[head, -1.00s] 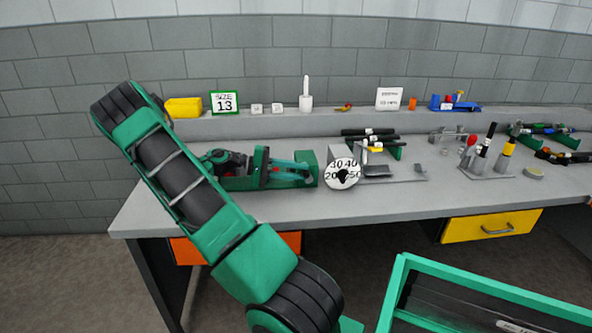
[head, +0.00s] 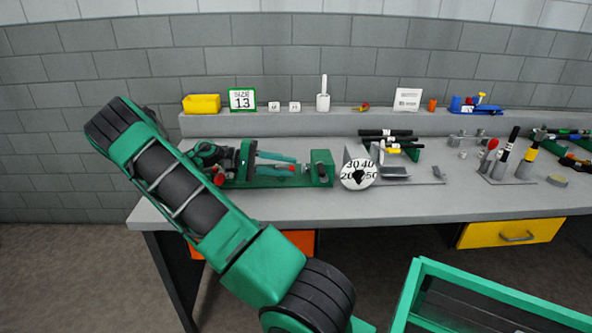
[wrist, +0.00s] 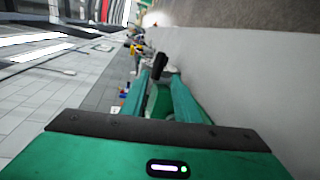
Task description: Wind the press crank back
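The green press (head: 320,170) lies along the left part of the bench. A white dial with black numbers and a dark pointer (head: 360,174) stands at its right end. My gripper (head: 295,164) is over the press, its two teal fingers pointing right and apart. In the wrist view my gripper (wrist: 162,75) also shows with its fingers apart. A black knob-like part (wrist: 160,66) shows near the fingertips, with a green part behind it. I cannot tell whether that is the crank handle or whether a finger touches it.
A green-framed crate (head: 480,285) stands in front at lower right. The bench's front strip is clear.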

